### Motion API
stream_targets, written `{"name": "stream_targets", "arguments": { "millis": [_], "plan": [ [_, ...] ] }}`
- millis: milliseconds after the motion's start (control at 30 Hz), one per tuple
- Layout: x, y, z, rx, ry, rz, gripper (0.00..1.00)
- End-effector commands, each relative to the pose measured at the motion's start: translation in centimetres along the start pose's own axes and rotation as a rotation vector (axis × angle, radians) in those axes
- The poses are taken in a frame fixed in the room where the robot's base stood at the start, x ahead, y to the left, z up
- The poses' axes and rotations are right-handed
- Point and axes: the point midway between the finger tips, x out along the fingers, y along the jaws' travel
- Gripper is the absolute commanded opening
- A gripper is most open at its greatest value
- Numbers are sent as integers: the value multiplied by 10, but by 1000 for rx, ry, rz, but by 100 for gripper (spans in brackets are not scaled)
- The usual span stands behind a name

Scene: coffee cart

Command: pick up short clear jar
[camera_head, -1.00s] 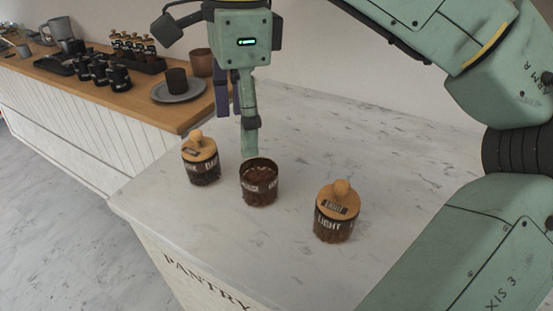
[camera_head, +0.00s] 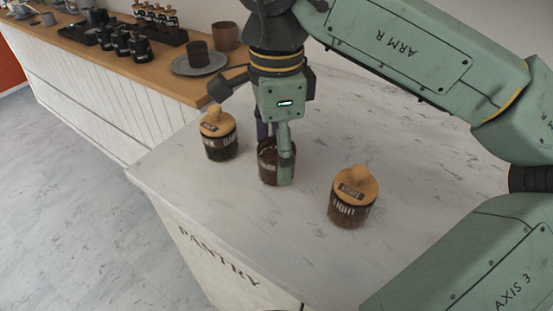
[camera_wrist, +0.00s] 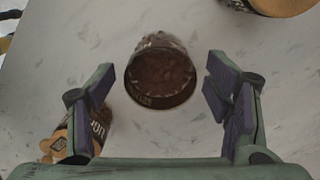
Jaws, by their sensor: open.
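The short clear jar (camera_head: 267,172) has no lid and is full of dark brown coffee. It stands upright on the marble counter between two lidded jars. In the wrist view the open jar (camera_wrist: 161,72) lies just ahead of and between the spread fingers. My gripper (camera_head: 275,160) is open and low over the jar, one finger in front of it, partly hiding it in the head view. In the wrist view my gripper (camera_wrist: 162,98) shows a gap on both sides of the jar and holds nothing.
A wooden-lidded dark jar (camera_head: 221,142) stands close on the left, near my gripper's finger in the wrist view. A wooden-lidded light jar (camera_head: 348,205) stands to the right. The marble counter (camera_head: 420,150) is clear behind. A wooden counter with cups is at the back left.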

Motion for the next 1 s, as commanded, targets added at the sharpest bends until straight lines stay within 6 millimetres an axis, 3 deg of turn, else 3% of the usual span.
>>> {"name": "stream_targets", "arguments": {
  "millis": [300,1000],
  "plan": [
    [5,0,0,0,-1,-1,70],
    [4,0,0,-1,-1,-1,24]
  ]
}}
